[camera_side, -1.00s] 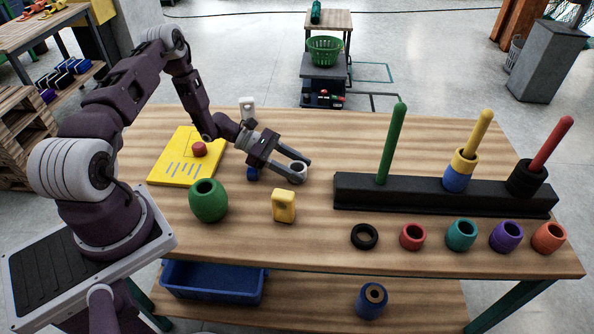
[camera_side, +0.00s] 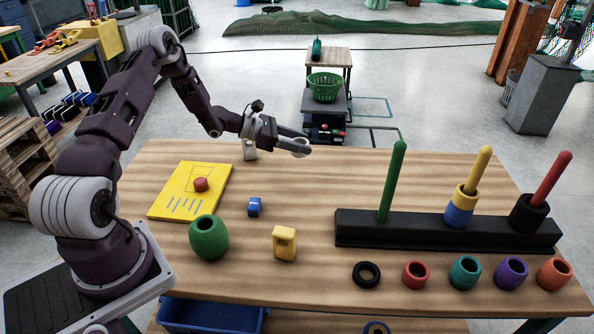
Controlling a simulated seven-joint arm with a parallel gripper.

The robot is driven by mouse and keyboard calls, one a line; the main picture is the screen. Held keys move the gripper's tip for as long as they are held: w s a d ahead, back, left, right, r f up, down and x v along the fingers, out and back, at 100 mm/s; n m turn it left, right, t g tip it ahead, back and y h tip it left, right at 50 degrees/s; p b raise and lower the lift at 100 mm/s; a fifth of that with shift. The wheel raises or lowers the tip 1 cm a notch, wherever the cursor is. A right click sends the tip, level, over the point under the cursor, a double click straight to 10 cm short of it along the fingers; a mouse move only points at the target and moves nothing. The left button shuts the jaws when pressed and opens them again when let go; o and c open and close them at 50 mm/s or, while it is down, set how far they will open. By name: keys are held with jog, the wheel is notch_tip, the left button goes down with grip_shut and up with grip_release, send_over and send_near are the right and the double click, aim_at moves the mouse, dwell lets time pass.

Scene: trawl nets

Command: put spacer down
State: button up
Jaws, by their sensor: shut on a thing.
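My gripper (camera_side: 304,144) is shut on a small pale grey ring-shaped spacer (camera_side: 300,148). It holds the spacer above the far edge of the table, left of the green peg. The jaws partly hide the spacer. A long black rack (camera_side: 360,228) carries three tilted or upright pegs. Its green peg (camera_side: 392,180) is bare. Its yellow peg (camera_side: 478,171) bears a yellow and a blue ring, and its red peg (camera_side: 552,177) bears a black ring.
A green barrel (camera_side: 208,237), a yellow block (camera_side: 284,243) and a small blue block (camera_side: 254,208) stand on the table. A yellow board (camera_side: 180,188) bears a red piece. Several rings, including a black one (camera_side: 366,274), line the front.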

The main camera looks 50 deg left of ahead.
aim_at(297, 168)
jog(key=w+a+n+t+y, duration=0.1)
jog(key=w+a+n+y, duration=0.1)
jog(key=w+a, duration=0.15)
jog(key=f, duration=0.6)
jog(key=a+f, duration=0.1)
jog(key=f, duration=0.2)
jog(key=shift+s+f, duration=0.25)
jog(key=shift+s, duration=0.1)
jog(key=o, duration=1.3)
jog(key=shift+f, duration=0.1)
jog(key=shift+o, duration=0.3)
